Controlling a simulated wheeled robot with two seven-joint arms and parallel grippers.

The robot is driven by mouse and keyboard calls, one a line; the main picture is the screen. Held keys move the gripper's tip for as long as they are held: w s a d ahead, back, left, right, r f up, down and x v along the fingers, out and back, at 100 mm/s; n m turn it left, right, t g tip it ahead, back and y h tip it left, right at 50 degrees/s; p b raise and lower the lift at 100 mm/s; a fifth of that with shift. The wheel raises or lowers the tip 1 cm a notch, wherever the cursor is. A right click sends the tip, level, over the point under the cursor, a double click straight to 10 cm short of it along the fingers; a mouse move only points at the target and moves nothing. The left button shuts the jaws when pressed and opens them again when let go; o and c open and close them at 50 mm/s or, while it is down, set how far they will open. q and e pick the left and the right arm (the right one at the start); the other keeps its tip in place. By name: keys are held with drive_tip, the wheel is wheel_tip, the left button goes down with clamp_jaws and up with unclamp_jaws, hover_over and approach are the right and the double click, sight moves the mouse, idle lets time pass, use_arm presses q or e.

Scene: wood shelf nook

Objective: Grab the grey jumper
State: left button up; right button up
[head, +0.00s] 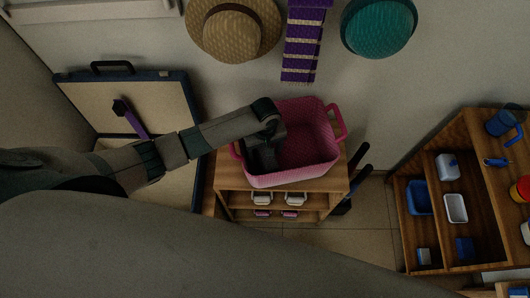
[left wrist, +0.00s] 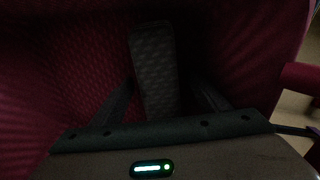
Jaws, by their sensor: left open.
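The grey jumper (left wrist: 154,70) shows in the left wrist view as a dark grey, folded, knit-textured strip lying inside the pink basket (head: 318,150). In the head view my left arm and hand cover it. My left gripper (left wrist: 165,95) reaches down into the left part of the basket. Its two fingers are apart, one on each side of the jumper's near end. I cannot tell whether they touch it. The basket's dark red inner wall also shows in the left wrist view (left wrist: 75,60). My right gripper is not in view.
The basket stands on a small wooden shelf (head: 230,178) with white shoes (head: 294,198) below. An open case (head: 85,100) leans at the left. A straw hat (head: 233,28), purple scarf (head: 303,45) and teal hat (head: 378,26) hang behind. A wooden shelf unit (head: 480,185) stands right.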

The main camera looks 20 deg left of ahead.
use_arm(q)
drive_tip(key=shift+f, duration=0.6)
drive_tip(key=c, duration=1.4)
drive_tip(key=shift+o, duration=0.2)
drive_tip(key=shift+r, duration=0.15)
wheel_tip(320, 180, up, 10)
drive_tip(key=shift+f+b, duration=0.1)
drive_tip(key=shift+b, duration=0.45)
